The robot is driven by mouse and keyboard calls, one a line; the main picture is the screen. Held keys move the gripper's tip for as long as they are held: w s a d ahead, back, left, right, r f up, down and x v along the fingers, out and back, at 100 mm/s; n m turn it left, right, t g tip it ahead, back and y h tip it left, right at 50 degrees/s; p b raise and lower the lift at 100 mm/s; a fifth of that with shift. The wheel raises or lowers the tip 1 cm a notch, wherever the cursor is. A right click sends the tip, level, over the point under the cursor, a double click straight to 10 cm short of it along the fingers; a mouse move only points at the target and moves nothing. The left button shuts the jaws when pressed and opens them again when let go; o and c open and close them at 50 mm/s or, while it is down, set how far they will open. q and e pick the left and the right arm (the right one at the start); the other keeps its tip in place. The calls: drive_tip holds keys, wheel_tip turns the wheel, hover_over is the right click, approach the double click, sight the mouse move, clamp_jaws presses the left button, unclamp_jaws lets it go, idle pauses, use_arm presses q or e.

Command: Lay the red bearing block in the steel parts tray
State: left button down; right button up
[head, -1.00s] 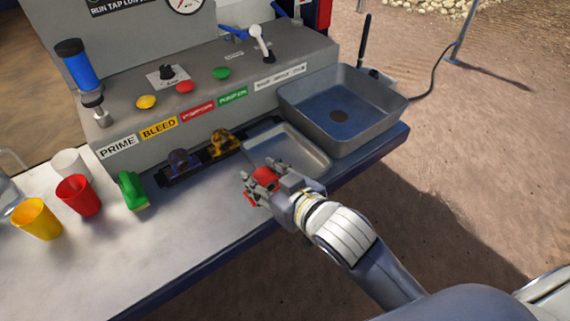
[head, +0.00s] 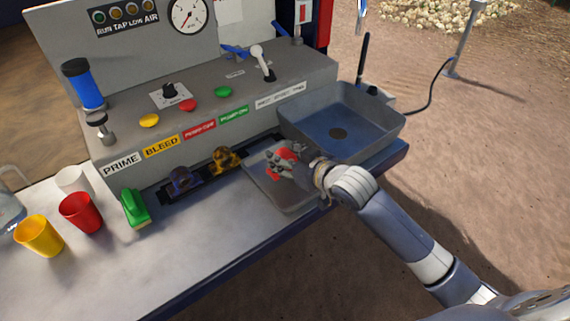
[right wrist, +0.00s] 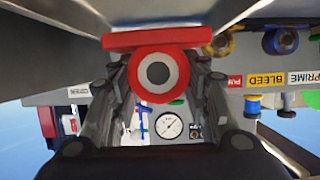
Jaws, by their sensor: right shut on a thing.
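The red bearing block (head: 285,154) is held in my right gripper (head: 282,162), over the steel parts tray (head: 290,202). In the right wrist view the block (right wrist: 157,76) sits between the two fingers of the right gripper (right wrist: 157,95), with its round bore facing the camera and its flat base at the top of the picture. The tray is a shallow grey pan on the bench, in front of the sink. The gripper hides part of the block and the tray, so I cannot tell whether the block touches the tray floor. My left gripper is not in view.
A deep grey sink (head: 378,112) stands behind and right of the tray. Blue (head: 184,181) and yellow (head: 224,158) bearing blocks sit in a dark rack left of it. A green brush (head: 133,208), red cup (head: 81,212) and yellow cup (head: 39,236) stand farther left.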

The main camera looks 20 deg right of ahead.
drive_tip(key=shift+f, duration=1.65)
drive_tip(key=o, duration=1.4)
drive_tip(key=shift+f, duration=0.2)
drive_tip(key=shift+r, duration=0.1)
drive_tip(key=v, duration=1.2)
drive_tip(key=shift+r, duration=0.1)
